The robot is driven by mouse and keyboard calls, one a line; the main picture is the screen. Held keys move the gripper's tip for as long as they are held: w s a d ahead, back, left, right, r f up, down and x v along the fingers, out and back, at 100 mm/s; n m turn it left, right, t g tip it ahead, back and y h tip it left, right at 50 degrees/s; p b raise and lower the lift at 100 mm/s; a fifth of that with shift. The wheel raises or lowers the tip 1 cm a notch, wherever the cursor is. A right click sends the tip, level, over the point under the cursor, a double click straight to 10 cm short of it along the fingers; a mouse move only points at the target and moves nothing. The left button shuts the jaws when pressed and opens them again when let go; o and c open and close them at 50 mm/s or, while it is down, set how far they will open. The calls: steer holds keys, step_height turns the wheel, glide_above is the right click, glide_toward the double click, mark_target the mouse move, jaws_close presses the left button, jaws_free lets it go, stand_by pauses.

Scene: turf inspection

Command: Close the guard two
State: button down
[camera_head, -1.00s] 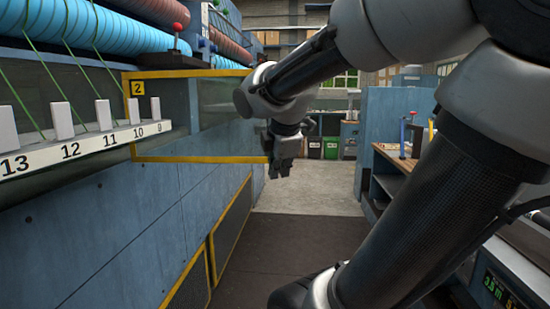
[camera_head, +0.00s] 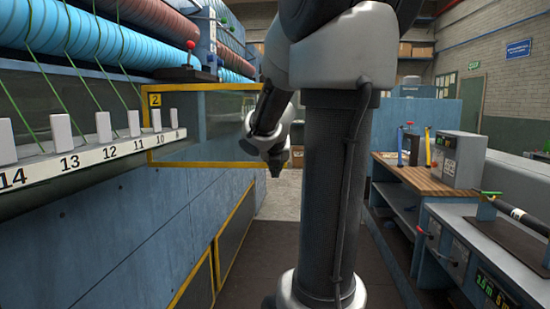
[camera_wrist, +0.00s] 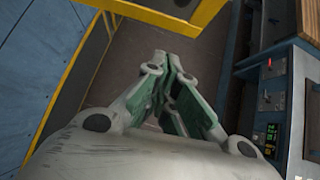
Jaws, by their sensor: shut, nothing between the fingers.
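Guard two is a clear panel in a yellow frame (camera_head: 205,164) with a black "2" label (camera_head: 155,100). In the head view it stands out from the blue machine on the left, across the side of the aisle. My gripper (camera_head: 276,171) hangs near the guard's lower right corner, fingers pointing down; I cannot tell if it touches the frame. My arm hides part of the guard's right edge. In the wrist view my gripper (camera_wrist: 165,60) is shut and empty, its fingertips close together. A yellow bar (camera_wrist: 165,18) crosses beyond them, likely the guard's frame.
A white numbered rail (camera_head: 85,160) with upright white blocks runs along the machine at left. A red-knobbed lever (camera_head: 190,50) stands above the guard. At right are a wooden-topped bench (camera_head: 425,180) and a grey box (camera_head: 458,160). Dark floor (camera_head: 250,265) lies clear between.

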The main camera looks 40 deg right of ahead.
steer(key=shift+w+d+f, duration=0.2)
steer(key=shift+w+d, duration=0.65)
steer(key=shift+w, duration=0.05)
steer(key=shift+w+d+f, duration=0.15)
steer(key=shift+w+d, duration=0.7)
